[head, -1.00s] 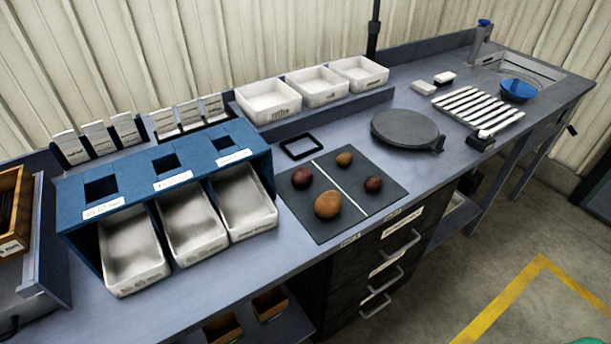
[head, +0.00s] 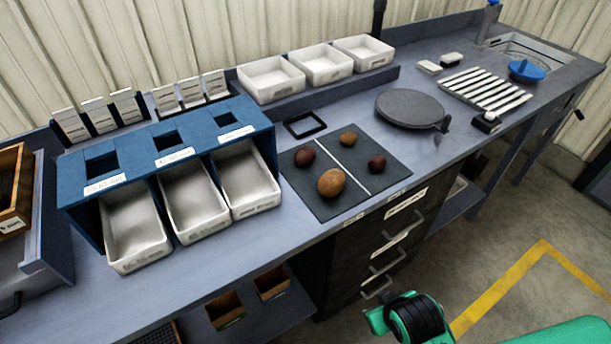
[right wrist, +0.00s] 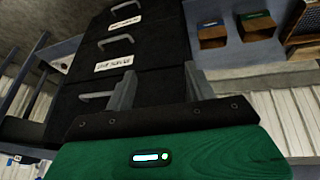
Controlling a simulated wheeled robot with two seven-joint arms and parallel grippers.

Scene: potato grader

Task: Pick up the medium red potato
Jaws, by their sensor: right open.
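Two dark red potatoes lie on the dark mat (head: 325,210): one (head: 305,156) at its left, slightly larger-looking, and one (head: 376,162) right of the white dividing line. A large brown potato (head: 331,182) and a small brown one (head: 348,138) lie there too. Part of my green and black right arm shows at the bottom of the head view, below the bench top and apart from the potatoes. In the right wrist view my right gripper (right wrist: 160,88) is open and empty, facing the drawer fronts. No potato shows there. My left gripper is not in view.
A blue sorter (head: 85,200) with three white bins stands left of the mat. A round grey plate (head: 408,107) lies behind right, and a black frame (head: 305,125) behind the mat. Dark drawers with handles (head: 387,268) are under the bench. Three white trays (head: 272,95) stand at the back.

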